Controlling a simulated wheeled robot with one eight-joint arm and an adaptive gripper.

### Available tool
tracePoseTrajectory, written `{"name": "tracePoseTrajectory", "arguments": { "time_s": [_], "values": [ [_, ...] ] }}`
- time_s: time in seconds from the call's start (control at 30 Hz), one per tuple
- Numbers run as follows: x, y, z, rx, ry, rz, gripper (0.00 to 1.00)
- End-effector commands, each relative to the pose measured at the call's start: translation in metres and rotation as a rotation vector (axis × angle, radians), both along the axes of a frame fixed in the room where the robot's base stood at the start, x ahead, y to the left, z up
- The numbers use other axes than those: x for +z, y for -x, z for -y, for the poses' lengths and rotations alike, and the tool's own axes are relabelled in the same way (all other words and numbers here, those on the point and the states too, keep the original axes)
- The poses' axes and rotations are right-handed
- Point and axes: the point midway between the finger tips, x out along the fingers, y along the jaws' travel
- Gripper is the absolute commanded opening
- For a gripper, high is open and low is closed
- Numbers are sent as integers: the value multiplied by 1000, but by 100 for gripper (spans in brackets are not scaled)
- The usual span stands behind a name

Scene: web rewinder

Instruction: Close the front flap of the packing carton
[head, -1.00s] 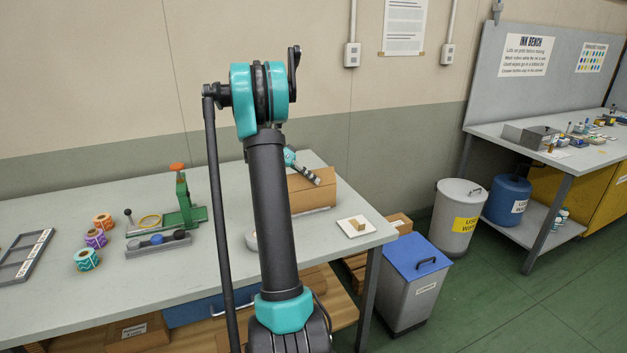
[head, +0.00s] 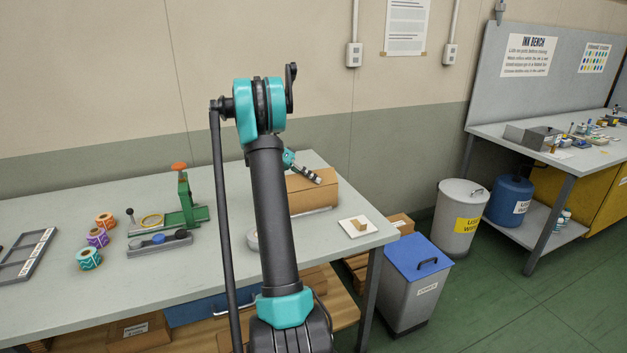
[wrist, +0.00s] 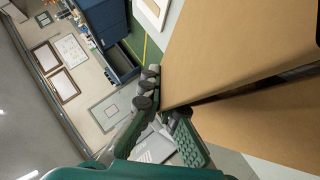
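The packing carton (head: 316,192) is a brown box near the right end of the grey workbench. In the wrist view the carton (wrist: 240,45) fills the right side. A dark narrow gap runs between its large upper panel and a lower brown panel (wrist: 265,120); I cannot tell surely which is the front flap. My gripper (wrist: 160,108) has its fingertips close together beside the carton's near corner, with nothing seen held between them. Whether they touch the cardboard is unclear.
A white tile with a small brown block (head: 359,226) lies right of the carton. A green press (head: 187,205), a grey fixture (head: 160,243) and label rolls (head: 97,237) stand to the left. A blue-lidded bin (head: 417,262) stands beyond the bench's right end.

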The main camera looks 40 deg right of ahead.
Motion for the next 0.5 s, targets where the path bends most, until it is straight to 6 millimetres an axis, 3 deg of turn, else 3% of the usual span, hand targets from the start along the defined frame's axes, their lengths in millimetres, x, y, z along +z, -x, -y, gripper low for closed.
{"name": "tracePoseTrajectory", "arguments": {
  "time_s": [0.03, 0.23, 0.5],
  "values": [
    [0, 0, 0, 0, 0, 0, 0],
    [0, 0, 0, 0, 0, 0, 23],
    [0, 0, 0, 1, 0, 1, 23]
  ]
}}
